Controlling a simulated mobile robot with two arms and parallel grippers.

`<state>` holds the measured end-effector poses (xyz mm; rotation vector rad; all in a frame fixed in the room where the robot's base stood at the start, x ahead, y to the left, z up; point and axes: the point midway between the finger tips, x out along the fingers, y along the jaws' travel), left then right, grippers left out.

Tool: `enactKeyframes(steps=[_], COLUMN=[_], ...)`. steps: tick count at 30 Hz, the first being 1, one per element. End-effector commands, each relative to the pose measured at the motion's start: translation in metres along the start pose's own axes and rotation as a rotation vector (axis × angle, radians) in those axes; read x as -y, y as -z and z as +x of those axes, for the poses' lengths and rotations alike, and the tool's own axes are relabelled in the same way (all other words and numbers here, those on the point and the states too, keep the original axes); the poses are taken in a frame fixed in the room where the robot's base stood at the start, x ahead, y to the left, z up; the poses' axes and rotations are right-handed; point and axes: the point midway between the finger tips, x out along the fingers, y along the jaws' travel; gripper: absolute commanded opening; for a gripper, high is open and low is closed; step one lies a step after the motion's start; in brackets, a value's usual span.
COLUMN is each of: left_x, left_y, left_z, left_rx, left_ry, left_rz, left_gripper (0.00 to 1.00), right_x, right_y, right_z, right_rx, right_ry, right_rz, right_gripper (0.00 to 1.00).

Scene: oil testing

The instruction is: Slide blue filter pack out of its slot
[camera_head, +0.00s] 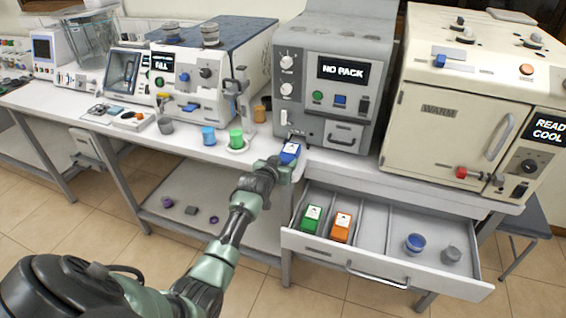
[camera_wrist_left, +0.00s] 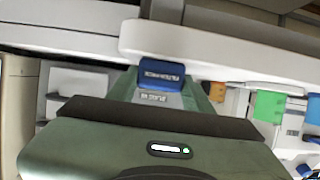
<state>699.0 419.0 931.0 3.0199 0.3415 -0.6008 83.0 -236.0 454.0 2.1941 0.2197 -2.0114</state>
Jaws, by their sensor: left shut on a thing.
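The blue filter pack (camera_head: 289,150) has a white label and is held at the front of the grey machine (camera_head: 336,110), low on its left side. That machine's screen reads "NO PACK". My left gripper (camera_head: 284,164) is shut on the pack. In the left wrist view the pack (camera_wrist_left: 161,74) sits at the gripper's far end, close to a pale edge. The slot itself is hidden, so I cannot tell whether the pack is fully clear of it. My right gripper is not in view.
An open drawer (camera_head: 384,279) below holds a green pack (camera_head: 311,218), an orange pack (camera_head: 341,226), a blue cup (camera_head: 415,243) and a grey cup (camera_head: 451,254). Green (camera_head: 236,138) and blue (camera_head: 209,136) cups stand on the bench left of my gripper. A cream oven (camera_head: 470,110) stands right.

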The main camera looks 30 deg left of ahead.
Motion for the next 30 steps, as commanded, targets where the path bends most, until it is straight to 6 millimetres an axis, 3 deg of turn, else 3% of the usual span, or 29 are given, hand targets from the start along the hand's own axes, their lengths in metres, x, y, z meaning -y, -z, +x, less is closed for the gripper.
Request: enactKeyframes(steps=[2,3,6,19,30], left_x=[0.000,0.000,0.000,0.000,0.000], left_y=[0.000,0.000,0.000,0.000,-0.001], left_z=[0.000,0.000,0.000,-0.006,-0.056], left_rx=[0.000,0.000,0.000,-0.002,-0.001], left_ry=[0.000,0.000,0.000,0.000,0.000], left_rz=[0.000,0.000,0.000,0.000,0.000], left_gripper=[0.04,0.53,0.76,0.76,0.76], right_x=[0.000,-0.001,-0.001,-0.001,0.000], right_y=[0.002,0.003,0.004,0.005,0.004], right_z=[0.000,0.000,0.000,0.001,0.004], right_rx=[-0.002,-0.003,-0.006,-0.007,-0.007], right_ry=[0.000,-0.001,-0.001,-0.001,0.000], right_rz=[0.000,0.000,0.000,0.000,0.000], right_gripper=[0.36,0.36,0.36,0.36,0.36])
